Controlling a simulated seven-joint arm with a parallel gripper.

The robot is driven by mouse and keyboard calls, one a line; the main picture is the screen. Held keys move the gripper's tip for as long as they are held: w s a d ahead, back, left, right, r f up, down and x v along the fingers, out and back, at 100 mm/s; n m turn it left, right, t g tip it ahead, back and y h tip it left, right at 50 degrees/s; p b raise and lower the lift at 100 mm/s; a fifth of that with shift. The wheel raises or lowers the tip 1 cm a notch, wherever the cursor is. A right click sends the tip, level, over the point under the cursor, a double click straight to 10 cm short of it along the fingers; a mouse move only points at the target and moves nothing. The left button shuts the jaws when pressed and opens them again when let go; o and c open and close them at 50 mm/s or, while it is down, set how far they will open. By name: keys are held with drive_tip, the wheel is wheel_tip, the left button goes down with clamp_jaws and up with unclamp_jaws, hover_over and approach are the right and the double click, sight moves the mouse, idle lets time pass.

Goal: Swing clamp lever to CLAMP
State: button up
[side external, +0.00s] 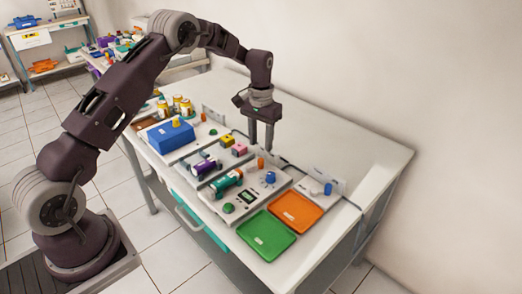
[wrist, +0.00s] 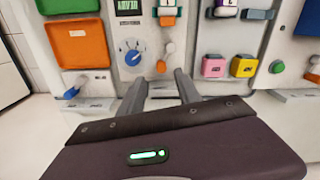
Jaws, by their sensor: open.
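My gripper (side external: 261,148) points down above the back part of the console panel, with its fingers apart and nothing between them. In the wrist view my gripper (wrist: 160,86) also shows open, the fingers reaching toward the panel's edge. A small orange lever or knob (side external: 261,162) stands just under the fingertips; in the wrist view it (wrist: 161,66) lies just beyond them, apart from both. A blue lever (side external: 328,188) sits on a pale bracket behind the orange tray, and it shows at left in the wrist view (wrist: 72,92). I cannot tell which is the clamp lever; no CLAMP marking is readable.
A blue dial (side external: 270,178) is close to the orange lever. An orange tray (side external: 296,212) and a green tray (side external: 264,236) lie in front. Pink (wrist: 213,66) and yellow (wrist: 244,67) blocks are nearby. The tabletop's right rear is clear, beside the wall.

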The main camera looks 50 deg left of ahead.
sight(261, 159)
drive_tip(key=shift+r, duration=0.1)
drive_tip(key=n, duration=0.6)
drive_tip(key=shift+w+a, duration=0.1)
drive_tip(key=shift+a, duration=0.1)
drive_tip(key=shift+n, duration=0.4)
wheel_tip(261, 159, down, 7)
drive_tip(key=shift+r, duration=0.1)
clamp_jaws()
